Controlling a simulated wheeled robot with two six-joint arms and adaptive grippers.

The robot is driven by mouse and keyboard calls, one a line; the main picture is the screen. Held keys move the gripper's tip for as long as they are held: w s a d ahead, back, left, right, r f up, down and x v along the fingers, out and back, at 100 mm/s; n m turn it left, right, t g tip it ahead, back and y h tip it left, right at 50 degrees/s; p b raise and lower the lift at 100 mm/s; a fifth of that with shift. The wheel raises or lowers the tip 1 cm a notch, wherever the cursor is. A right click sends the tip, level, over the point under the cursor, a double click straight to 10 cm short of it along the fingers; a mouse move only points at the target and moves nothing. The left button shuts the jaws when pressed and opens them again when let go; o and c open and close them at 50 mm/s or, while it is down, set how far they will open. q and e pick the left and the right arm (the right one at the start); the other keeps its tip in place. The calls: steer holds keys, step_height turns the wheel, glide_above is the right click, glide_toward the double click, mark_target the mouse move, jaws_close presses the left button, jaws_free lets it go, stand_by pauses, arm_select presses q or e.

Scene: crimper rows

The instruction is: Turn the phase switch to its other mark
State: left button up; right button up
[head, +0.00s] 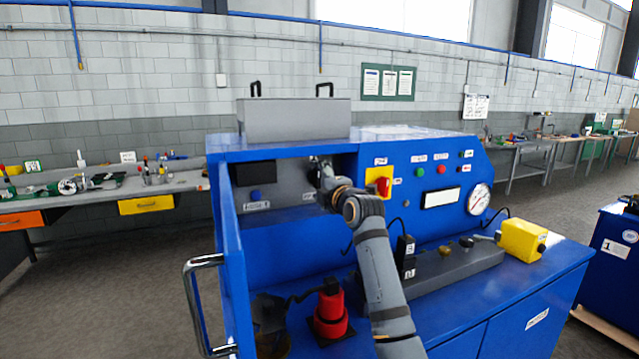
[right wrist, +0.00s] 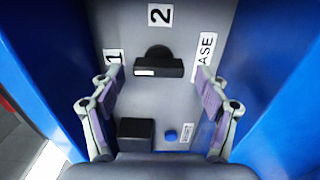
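The phase switch (right wrist: 158,66) shows in the right wrist view as a black knob with a bar handle on a grey panel. The bar lies crosswise, with a white stripe on its left half, the end toward the mark 1 (right wrist: 113,57). The mark 2 (right wrist: 160,15) is above the knob. The phase label (right wrist: 205,52) is at the right, partly hidden by a finger. My right gripper (right wrist: 160,88) is open, its fingers apart on either side of the knob and not touching it. In the head view my right gripper (head: 325,175) reaches into the panel recess and hides the switch.
The blue cabinet's open door (head: 232,255) stands left of the recess, with blue walls close on both sides. A black box (right wrist: 136,132) and blue button (right wrist: 171,135) share the panel. A red-and-yellow switch (head: 378,183) is to the right.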

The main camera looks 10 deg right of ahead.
steer(key=s+d, duration=0.2)
steer(key=s, duration=0.9)
steer(key=shift+s+d, duration=0.15)
steer(key=shift+s, duration=0.25)
